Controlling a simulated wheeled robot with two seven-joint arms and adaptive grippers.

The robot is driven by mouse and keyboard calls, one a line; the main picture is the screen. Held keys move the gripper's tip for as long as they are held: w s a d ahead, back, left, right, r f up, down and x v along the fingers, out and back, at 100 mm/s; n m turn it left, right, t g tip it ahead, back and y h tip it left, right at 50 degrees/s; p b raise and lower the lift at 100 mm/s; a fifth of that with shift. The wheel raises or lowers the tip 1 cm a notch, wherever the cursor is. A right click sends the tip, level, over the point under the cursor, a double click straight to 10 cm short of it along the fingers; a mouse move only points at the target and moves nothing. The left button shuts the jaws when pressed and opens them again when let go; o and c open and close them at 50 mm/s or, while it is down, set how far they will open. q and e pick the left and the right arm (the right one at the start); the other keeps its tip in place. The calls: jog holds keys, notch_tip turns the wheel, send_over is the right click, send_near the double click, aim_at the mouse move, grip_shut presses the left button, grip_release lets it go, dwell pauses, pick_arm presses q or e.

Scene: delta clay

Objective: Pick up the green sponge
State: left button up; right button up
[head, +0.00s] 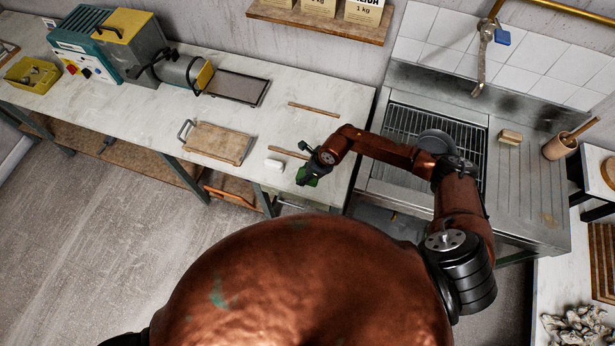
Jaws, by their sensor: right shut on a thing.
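The green sponge (308,179) is at the fingertips of my right gripper (310,171), near the front right edge of the pale worktop (330,125). The gripper is shut on the sponge and covers part of it. I cannot tell whether the sponge touches the worktop. My right arm reaches in from the right across the sink. My left gripper is not in view.
A white block (274,164) and a wooden board with a handle (217,143) lie left of the gripper. Wooden sticks (314,109) lie behind. Machines (135,50) stand at the far left. The sink (400,122) with its tap (482,65) is right.

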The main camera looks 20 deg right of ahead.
aim_at(301, 174)
jog(key=shift+c, duration=0.2)
jog(key=shift+w+r, duration=0.1)
jog(key=shift+r, duration=0.4)
jog(key=shift+s+r, duration=0.2)
jog(key=shift+r, duration=1.05)
jog(key=s+r+b, duration=0.2)
jog(key=s+r, duration=0.7)
jog(key=s, duration=0.4)
jog(key=shift+s+a+r, duration=0.25)
jog(key=shift+s+a, duration=0.05)
jog(key=shift+s, duration=0.05)
